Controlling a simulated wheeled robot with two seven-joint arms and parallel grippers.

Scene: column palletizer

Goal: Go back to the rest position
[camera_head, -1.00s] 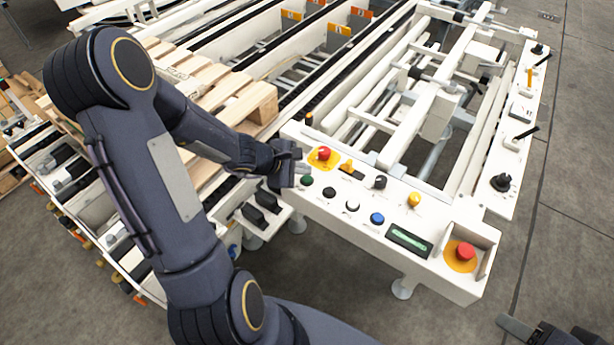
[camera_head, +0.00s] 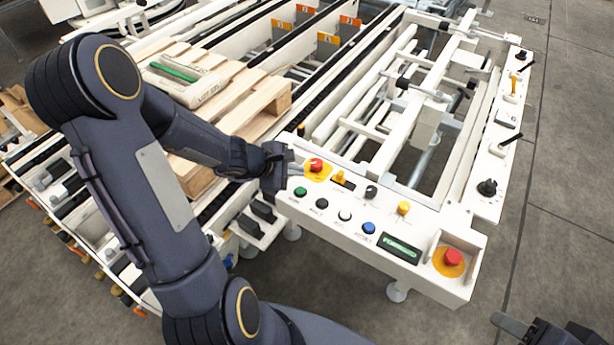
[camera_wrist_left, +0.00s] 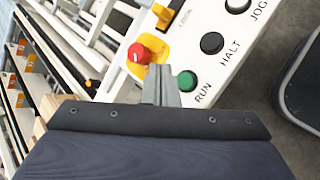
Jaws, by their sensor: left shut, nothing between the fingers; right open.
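My left gripper (camera_head: 294,170) is at the left end of the white control panel (camera_head: 330,208). It is shut and empty, close to the red emergency button (camera_head: 316,165) on its yellow disc and the green button (camera_head: 300,191). In the left wrist view its shut fingers (camera_wrist_left: 160,84) lie between the red button (camera_wrist_left: 140,53) and the green RUN button (camera_wrist_left: 187,81); I cannot tell whether they touch the panel. My right gripper (camera_head: 510,325) shows only partly at the bottom right, away from the panel.
Black, white, blue and yellow controls, a green-lit display (camera_head: 401,246) and a second red button (camera_head: 453,257) sit along the panel. A wooden pallet (camera_head: 250,105) with a sack (camera_head: 188,80) stands on the conveyor behind my left arm. Open floor (camera_head: 560,240) lies at the right.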

